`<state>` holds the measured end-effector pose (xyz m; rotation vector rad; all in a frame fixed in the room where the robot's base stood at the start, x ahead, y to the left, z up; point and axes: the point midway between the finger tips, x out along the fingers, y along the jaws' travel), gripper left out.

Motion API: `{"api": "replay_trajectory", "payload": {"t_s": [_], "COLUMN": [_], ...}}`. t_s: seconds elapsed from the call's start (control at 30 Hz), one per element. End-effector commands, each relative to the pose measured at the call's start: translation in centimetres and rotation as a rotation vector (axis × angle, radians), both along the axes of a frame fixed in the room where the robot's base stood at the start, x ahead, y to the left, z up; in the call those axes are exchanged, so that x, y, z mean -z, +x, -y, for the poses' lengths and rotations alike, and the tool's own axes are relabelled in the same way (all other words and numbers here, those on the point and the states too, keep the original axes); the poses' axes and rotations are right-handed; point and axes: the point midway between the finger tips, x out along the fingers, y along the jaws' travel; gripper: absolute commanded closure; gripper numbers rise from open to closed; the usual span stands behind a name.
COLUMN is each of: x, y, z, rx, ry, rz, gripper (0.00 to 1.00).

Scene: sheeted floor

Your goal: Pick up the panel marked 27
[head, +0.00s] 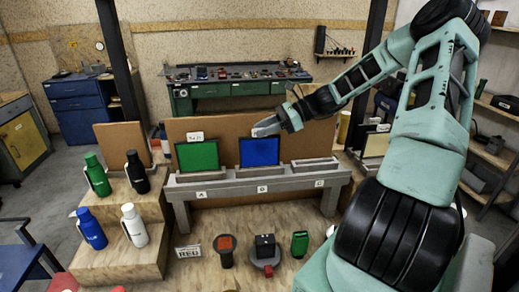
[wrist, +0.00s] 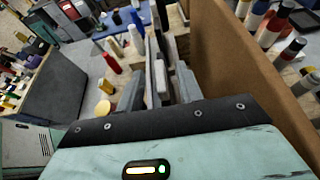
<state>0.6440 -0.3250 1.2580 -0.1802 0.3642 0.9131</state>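A green panel (head: 197,155) stands upright on the left of a grey bench rack (head: 235,187), above the letter A. A small white tag (head: 195,136) sits above it; I cannot read its number surely. A blue panel (head: 260,151) stands upright in the middle slot; any number on it is not readable. My gripper (head: 266,127) is just above the blue panel's top edge, apart from both panels as far as I can tell.
The rack's right slot (head: 315,165) is empty. A brown board (head: 230,129) stands close behind the panels. Bottles, including a green one (head: 96,174), stand on wooden steps at left.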

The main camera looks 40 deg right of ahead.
Motion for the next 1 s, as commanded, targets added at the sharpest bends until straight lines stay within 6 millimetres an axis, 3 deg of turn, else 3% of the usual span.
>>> {"api": "replay_trajectory", "payload": {"t_s": [0.13, 0.37, 0.4, 0.53, 1.0], "x": [0.43, 0.69, 0.70, 0.69, 0.68], "y": [0.84, 0.96, 0.95, 0.94, 0.93], "z": [-1.13, -1.25, -1.24, -1.22, -1.21], "rx": [-0.001, 0.001, 0.001, 0.001, 0.001], "ry": [0.000, -0.002, -0.002, -0.002, -0.002], "rz": [0.000, 0.000, 0.000, 0.000, 0.000], "gripper": [0.64, 0.64, 0.66, 1.00, 1.00]}}
